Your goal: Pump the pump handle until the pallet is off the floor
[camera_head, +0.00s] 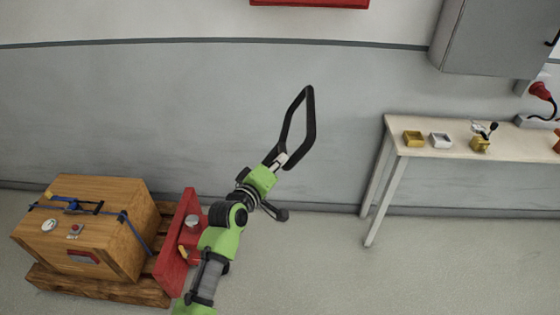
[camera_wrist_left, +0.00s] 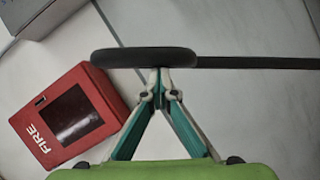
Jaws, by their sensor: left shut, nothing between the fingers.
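The pump handle (camera_head: 311,115) is a black loop, standing raised in the middle of the head view. In the left wrist view its thick black grip (camera_wrist_left: 140,58) crosses just beyond my fingertips. My left gripper (camera_head: 281,159) is at the lower part of the loop. Its fingers (camera_wrist_left: 160,80) are shut with nothing between them, against or very near the grip; I cannot tell if they touch. The red pallet jack (camera_head: 172,243) stands beside the wooden pallet (camera_head: 100,290), which carries a strapped wooden crate. The pallet looks low at the floor; any gap under it is unclear. My arm hides the handle's base.
A pale table (camera_head: 455,152) with small boxes stands against the wall at the right. A grey cabinet (camera_head: 490,38) hangs above it. A red fire box (camera_wrist_left: 68,117) shows in the left wrist view. The floor between jack and table is clear.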

